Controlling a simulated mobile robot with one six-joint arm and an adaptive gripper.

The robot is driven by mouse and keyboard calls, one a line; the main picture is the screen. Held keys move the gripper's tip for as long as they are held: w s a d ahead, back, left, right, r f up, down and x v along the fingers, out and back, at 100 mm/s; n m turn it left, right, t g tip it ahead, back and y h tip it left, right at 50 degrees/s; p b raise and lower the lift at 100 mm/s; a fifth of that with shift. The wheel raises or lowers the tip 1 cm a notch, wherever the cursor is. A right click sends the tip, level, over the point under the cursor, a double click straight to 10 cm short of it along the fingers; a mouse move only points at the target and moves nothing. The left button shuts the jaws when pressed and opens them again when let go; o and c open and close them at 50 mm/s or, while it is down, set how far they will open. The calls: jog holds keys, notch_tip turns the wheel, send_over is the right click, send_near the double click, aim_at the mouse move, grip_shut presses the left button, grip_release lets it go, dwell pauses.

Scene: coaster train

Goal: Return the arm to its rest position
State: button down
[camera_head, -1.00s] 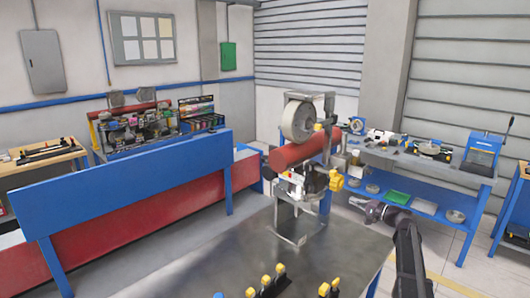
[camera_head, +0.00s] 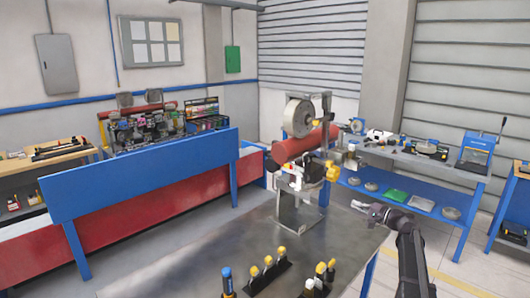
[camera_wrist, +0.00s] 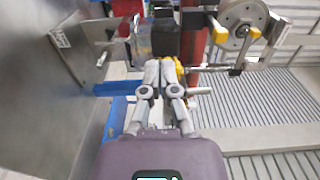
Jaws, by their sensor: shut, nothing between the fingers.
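My gripper (camera_head: 362,206) is at the end of my dark arm, at the right of the head view. The machine (camera_head: 300,170) has a large wheel (camera_head: 298,117), a red cylinder (camera_head: 305,145) and yellow knobs. It stands at the table's far end, apart from my gripper in the head view.
Yellow-and-black-topped tools (camera_head: 268,267) stand in holders at the table's front. A blue panel (camera_head: 150,190) runs along the left. A bench with a blue lower shelf (camera_head: 405,197) stands behind my gripper. Open floor (camera_head: 440,262) lies to the right.

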jog(key=s+a+f+n+g+h, duration=0.45)
jog(key=s+a+f+g, duration=0.35)
jog(key=s+a+f, duration=0.55)
jog(key=s+a+f+n+g+h, duration=0.1)
jog(key=s+f+h, duration=0.1)
jog(key=s, duration=0.4)
jog(key=s+a+f+n+g+h+b, duration=0.1)
jog(key=s+a+f+n+g+h, duration=0.1)
jog(key=s, duration=0.5)
jog(key=s+a+f+n+g+h, duration=0.1)
jog(key=s+f+h, duration=0.1)
jog(key=s+h, duration=0.2)
jog(key=shift+s+a+f+g, duration=0.2)
jog(key=shift+s+g, duration=0.1)
jog(key=shift+s, duration=1.25)
jog(key=shift+n+h, duration=0.25)
